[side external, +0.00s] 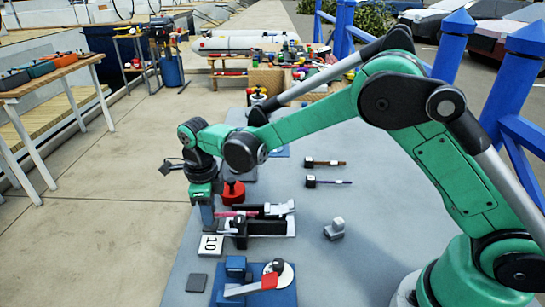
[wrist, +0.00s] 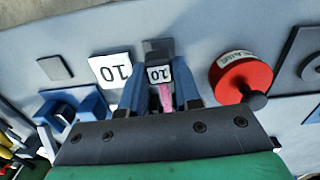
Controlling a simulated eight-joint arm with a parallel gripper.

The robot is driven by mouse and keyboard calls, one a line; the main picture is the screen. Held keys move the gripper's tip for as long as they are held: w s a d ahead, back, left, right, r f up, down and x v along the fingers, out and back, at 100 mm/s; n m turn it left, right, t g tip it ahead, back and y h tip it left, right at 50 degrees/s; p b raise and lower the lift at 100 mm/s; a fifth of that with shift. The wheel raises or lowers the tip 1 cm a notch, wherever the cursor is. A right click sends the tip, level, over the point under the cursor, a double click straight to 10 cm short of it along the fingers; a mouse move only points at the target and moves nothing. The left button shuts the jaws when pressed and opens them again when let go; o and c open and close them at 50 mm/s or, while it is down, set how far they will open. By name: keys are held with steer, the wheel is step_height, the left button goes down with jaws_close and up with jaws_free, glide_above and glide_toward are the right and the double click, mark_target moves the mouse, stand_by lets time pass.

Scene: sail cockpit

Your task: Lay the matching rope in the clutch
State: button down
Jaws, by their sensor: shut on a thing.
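My gripper (side external: 208,222) is low over the table and shut on a pink-red rope (side external: 228,214). In the wrist view the blue fingers (wrist: 159,88) close around the rope (wrist: 166,100), by a white tag (wrist: 159,73) marked 10. The rope runs from my gripper toward the black clutch (side external: 262,228), which has a silver-white lever (side external: 281,209). I cannot tell whether the rope is inside the clutch channel or just over it. A white card (side external: 210,245) marked 10 lies beside the clutch; the wrist view shows it inverted (wrist: 111,70). The clutch is not clear in the wrist view.
Two other ropes, brownish (side external: 328,163) and purple (side external: 331,182), lie behind the clutch. A red round drum (side external: 234,191) stands close to my gripper. A small grey-white block (side external: 335,229) sits right.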

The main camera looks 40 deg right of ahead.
steer(key=shift+f, duration=0.2)
steer(key=c, duration=0.5)
jaws_free()
steer(key=shift+c, duration=0.2)
steer(key=shift+o, duration=0.2)
steer(key=o, duration=0.4)
steer(key=shift+c, duration=0.2)
steer(key=shift+r, duration=3.55)
